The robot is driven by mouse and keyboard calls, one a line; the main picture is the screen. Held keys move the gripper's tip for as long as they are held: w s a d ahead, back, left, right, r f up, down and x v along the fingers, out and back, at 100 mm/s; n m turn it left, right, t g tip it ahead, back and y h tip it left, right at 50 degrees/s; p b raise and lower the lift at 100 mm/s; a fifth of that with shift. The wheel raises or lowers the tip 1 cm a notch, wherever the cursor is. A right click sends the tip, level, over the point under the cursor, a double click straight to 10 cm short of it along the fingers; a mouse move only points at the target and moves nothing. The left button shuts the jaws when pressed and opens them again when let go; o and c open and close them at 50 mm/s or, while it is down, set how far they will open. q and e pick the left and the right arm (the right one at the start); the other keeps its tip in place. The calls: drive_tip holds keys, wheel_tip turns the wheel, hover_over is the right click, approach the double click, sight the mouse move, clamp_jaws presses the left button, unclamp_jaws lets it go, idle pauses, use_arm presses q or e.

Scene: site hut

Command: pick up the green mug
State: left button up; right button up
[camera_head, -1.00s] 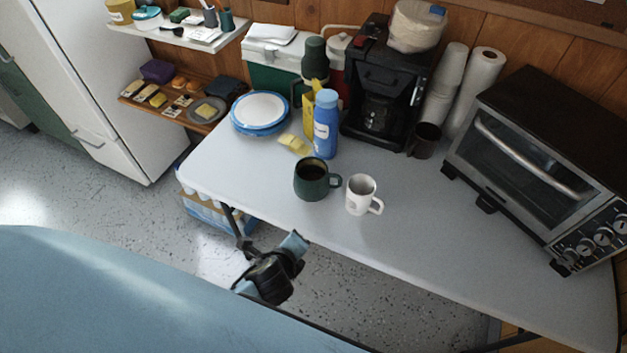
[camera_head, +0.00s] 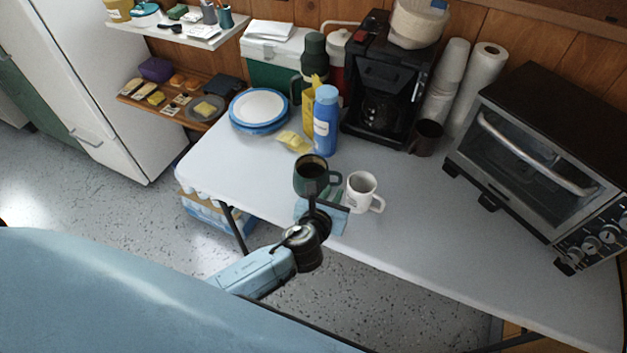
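The green mug (camera_head: 311,172) stands upright on the white table near its front edge, with dark contents and its handle to the right. My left gripper (camera_head: 321,202) is just in front of the mug at the table edge and hides its lower part. My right gripper is not in view.
A white mug (camera_head: 360,190) stands close to the right of the green mug. A blue bottle (camera_head: 326,122) and a yellow item (camera_head: 293,141) are behind. A toaster oven (camera_head: 540,150) stands at the right. The table (camera_head: 430,225) is clear in front of the oven.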

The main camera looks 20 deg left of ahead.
sight(340, 180)
use_arm(q)
drive_tip(key=b+x, duration=0.1)
drive_tip(key=x, duration=0.4)
drive_tip(key=shift+w+a+f+b, duration=0.1)
drive_tip(key=shift+w+b, duration=0.25)
drive_tip(key=shift+w, duration=0.05)
clamp_jaws()
